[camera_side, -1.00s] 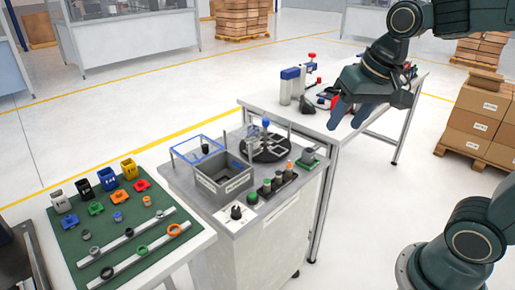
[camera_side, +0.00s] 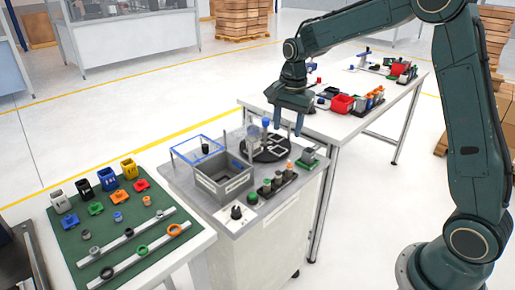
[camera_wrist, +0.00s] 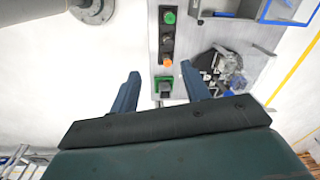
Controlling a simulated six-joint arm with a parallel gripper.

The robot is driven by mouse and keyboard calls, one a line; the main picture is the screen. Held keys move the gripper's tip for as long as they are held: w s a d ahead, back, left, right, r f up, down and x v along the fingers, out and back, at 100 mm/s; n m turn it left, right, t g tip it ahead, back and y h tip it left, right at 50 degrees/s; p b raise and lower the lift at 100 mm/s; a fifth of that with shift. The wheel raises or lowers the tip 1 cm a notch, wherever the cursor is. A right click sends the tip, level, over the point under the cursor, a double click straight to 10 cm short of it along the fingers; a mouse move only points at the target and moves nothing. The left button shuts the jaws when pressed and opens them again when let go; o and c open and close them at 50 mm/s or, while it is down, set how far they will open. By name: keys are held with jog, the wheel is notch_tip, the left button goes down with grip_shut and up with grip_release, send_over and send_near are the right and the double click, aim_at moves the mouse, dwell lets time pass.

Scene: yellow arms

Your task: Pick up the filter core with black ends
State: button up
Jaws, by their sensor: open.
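My gripper (camera_side: 288,123) is open and empty above the far right part of the grey cart, close to the black turntable. In the wrist view my two blue-grey fingers (camera_wrist: 160,72) are spread apart with nothing between them. Below them, a dark strip holds several small cylinders with coloured tops. A dark-topped cylinder (camera_wrist: 167,40) stands between a green-topped one (camera_wrist: 168,17) and an orange-topped one (camera_wrist: 167,62). In the side view the dark-topped one (camera_side: 278,178) also shows in that row. I cannot tell for sure whether it is the filter core with black ends.
A green square fixture (camera_wrist: 163,84) sits just beyond the strip. The black turntable (camera_side: 268,148) carries clear parts. A grey bin (camera_side: 222,185) and a blue-framed clear box (camera_side: 198,150) stand left of it. A green-matted table (camera_side: 75,215) is far left.

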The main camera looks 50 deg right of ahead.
jog(key=w+d+f+m, duration=0.2)
jog(key=w+f, duration=0.1)
jog(key=f, duration=0.3)
jog(key=shift+w+f+m+g, duration=0.15)
jog(key=shift+w+m+g, duration=0.25)
send_over(279, 172)
jog(key=shift+f, duration=4.3)
jog(key=shift+f, duration=0.1)
jog(key=shift+f, duration=2.5)
jog(key=shift+c, duration=0.5)
grip_shut()
